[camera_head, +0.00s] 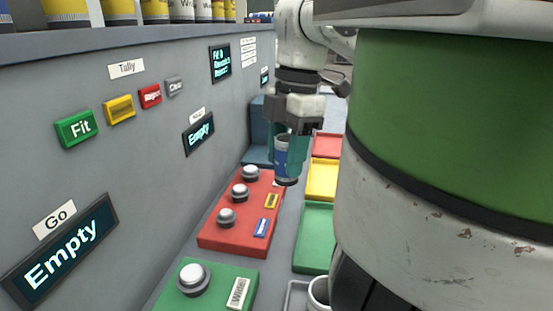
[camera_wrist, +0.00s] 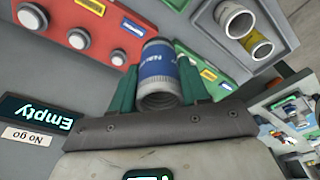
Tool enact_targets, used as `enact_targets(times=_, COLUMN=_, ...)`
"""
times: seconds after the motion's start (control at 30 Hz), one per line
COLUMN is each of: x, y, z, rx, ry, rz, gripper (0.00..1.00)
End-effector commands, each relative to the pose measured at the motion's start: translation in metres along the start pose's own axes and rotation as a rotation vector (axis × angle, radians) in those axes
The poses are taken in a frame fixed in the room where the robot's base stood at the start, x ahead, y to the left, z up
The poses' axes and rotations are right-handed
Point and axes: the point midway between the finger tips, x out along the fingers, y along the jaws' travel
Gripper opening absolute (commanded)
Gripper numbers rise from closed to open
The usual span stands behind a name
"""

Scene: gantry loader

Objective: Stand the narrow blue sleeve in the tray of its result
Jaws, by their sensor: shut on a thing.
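My gripper (camera_head: 286,158) is shut on the narrow blue sleeve (camera_head: 281,160). It holds the sleeve roughly upright above the bench, past the red button panel. In the wrist view the sleeve (camera_wrist: 158,68) has a blue band with partly readable lettering and sits between the teal fingers. A green tray (camera_head: 313,237), a yellow tray (camera_head: 322,180) and a red tray (camera_head: 327,146) lie in a row to the right of the panel. My own body hides part of them. No sleeve shows in their visible parts.
The red panel (camera_head: 232,240) carries grey knobs. A green panel (camera_head: 240,286) is nearer. A grey tray (camera_wrist: 212,22) holds a white sleeve (camera_wrist: 237,20) and a yellow one (camera_wrist: 258,46). Wall buttons include green Fit (camera_head: 76,129); the Go display (camera_head: 60,250) reads Empty.

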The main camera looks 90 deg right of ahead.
Motion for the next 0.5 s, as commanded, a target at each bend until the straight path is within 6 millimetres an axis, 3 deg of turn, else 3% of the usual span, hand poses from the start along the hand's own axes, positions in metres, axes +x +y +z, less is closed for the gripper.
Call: enact_targets(times=0.5, x=-0.0078, y=0.0001, z=-0.0011, rx=0.0, ry=0.0, rz=0.0, gripper=0.0)
